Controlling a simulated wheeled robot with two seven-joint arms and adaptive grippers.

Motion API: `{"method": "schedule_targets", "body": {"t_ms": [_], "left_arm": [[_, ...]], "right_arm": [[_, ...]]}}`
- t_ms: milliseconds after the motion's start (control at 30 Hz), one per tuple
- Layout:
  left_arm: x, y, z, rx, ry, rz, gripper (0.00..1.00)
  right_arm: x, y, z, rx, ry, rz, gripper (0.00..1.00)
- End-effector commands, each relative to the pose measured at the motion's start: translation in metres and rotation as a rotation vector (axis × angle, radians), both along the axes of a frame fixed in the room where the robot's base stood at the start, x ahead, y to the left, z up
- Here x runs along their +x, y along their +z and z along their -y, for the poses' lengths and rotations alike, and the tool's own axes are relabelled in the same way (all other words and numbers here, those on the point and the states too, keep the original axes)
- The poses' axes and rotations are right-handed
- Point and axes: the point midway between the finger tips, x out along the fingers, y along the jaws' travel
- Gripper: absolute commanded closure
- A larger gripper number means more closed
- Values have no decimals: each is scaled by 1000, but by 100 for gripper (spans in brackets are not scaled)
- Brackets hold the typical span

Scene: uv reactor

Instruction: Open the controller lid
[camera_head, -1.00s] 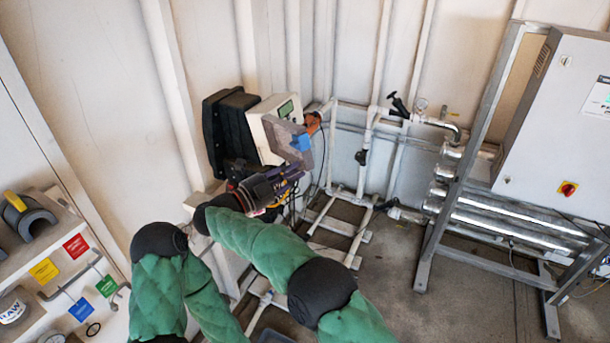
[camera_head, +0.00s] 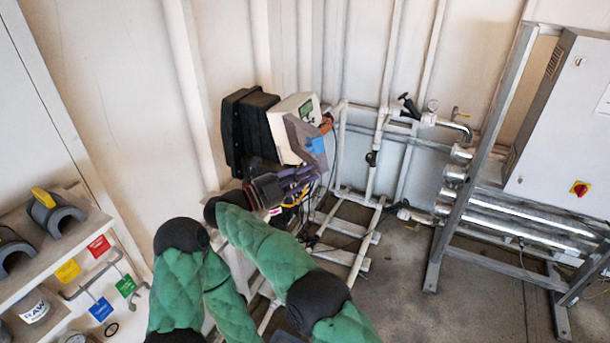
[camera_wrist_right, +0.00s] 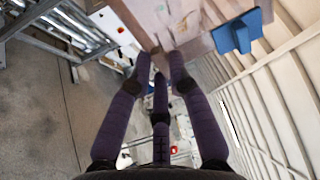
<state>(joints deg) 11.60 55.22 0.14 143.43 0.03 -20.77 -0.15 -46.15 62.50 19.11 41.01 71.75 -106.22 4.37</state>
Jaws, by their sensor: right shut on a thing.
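The controller (camera_head: 287,125) is a white box with a small green display, standing beside a black case (camera_head: 245,125) in the head view. Its lid (camera_head: 300,138) is a grey, see-through panel with a blue tab (camera_head: 317,146), and it stands out at an angle from the box front. The lid (camera_wrist_right: 185,18) and its blue tab (camera_wrist_right: 240,33) fill the top of the right wrist view. My right gripper (camera_head: 298,175), with purple fingers, is just below the lid. My left gripper is not in view.
White pipes (camera_head: 365,180) and a metal frame with a grey cabinet (camera_head: 570,130) stand to the right. A shelf (camera_head: 50,235) with coloured tags is at the left. The wall is close behind the controller. Grey floor (camera_head: 400,290) lies open at lower right.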

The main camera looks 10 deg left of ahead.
Motion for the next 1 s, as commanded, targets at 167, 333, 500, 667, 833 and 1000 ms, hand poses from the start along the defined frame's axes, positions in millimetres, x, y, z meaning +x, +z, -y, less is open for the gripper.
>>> {"method": "schedule_targets", "body": {"t_ms": [167, 333, 500, 667, 833, 1000], "left_arm": [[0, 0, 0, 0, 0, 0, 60], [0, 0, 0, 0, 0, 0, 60], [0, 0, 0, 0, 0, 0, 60], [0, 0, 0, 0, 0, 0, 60], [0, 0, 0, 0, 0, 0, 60], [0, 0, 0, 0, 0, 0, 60]], "right_arm": [[1, 0, 1, 1, -1, 0, 56], [0, 0, 1, 1, -1, 0, 56], [0, 4, 1, 3, -1, 2, 56], [0, 24, 1, 5, -1, 3, 56], [0, 58, 1, 5, -1, 7, 56], [0, 84, 1, 4, -1, 6, 56]]}}
